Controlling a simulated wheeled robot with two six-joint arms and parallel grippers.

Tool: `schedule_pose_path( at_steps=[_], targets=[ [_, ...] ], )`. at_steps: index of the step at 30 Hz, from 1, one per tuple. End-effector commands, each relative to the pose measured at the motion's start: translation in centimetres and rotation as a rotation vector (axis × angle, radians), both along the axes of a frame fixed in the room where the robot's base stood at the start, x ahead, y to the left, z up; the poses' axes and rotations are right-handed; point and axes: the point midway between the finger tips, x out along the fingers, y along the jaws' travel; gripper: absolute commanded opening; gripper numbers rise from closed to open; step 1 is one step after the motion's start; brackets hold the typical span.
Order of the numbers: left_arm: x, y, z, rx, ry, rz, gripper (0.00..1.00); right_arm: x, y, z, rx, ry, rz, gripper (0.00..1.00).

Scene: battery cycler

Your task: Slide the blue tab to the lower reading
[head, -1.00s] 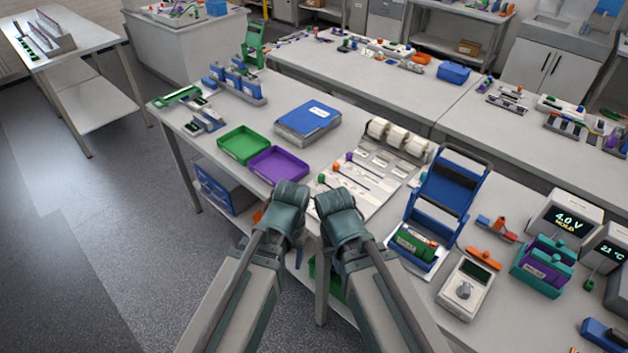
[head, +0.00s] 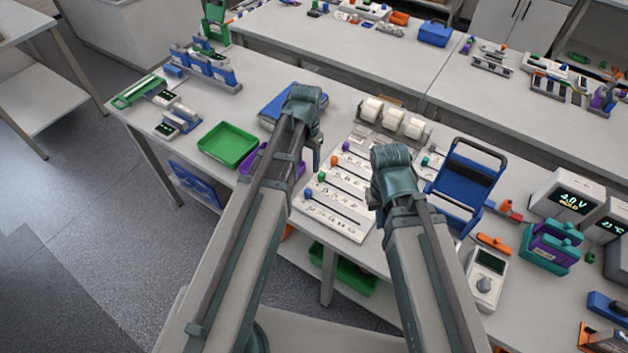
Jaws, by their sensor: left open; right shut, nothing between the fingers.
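A pale slider panel (head: 337,215) lies on the bench, with several slots and printed marks. The blue tab (head: 308,193) is at the left end of the slot nearest the front edge. Orange (head: 321,177), green (head: 335,161) and purple (head: 346,146) tabs sit at the left ends of slots farther back. My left gripper (head: 315,165) is open above the panel's back left side, apart from the blue tab; its fingers show only partly. My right gripper (head: 376,205) is shut and empty over the panel's right side, its fingertips mostly hidden by its wrist.
A green tray (head: 228,146) stands left of the panel; a purple tray is mostly hidden by my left arm. White rolls (head: 393,118) stand behind the panel. A blue folding stand (head: 465,183) and a meter (head: 487,275) are to the right. The bench's front edge is close to the panel.

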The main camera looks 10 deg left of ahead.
Motion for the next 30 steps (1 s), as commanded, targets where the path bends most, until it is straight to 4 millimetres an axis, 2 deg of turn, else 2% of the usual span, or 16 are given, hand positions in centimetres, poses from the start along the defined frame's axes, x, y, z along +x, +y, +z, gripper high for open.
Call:
schedule_pose_path(
  at_steps=[5,11,30],
  targets=[
    [0.0,0.0,-0.3,0.0,0.0,0.0,0.57,0.0,0.0,-0.3,0.0,0.0,0.0,0.0],
    [0.0,0.0,-1.7,0.0,0.0,0.0,0.57,0.0,0.0,-1.7,-0.001,0.0,0.003,0.0],
    [0.0,0.0,-10.5,0.0,0.0,0.0,0.57,0.0,0.0,-10.5,-0.001,0.0,0.005,0.0]
  ],
)
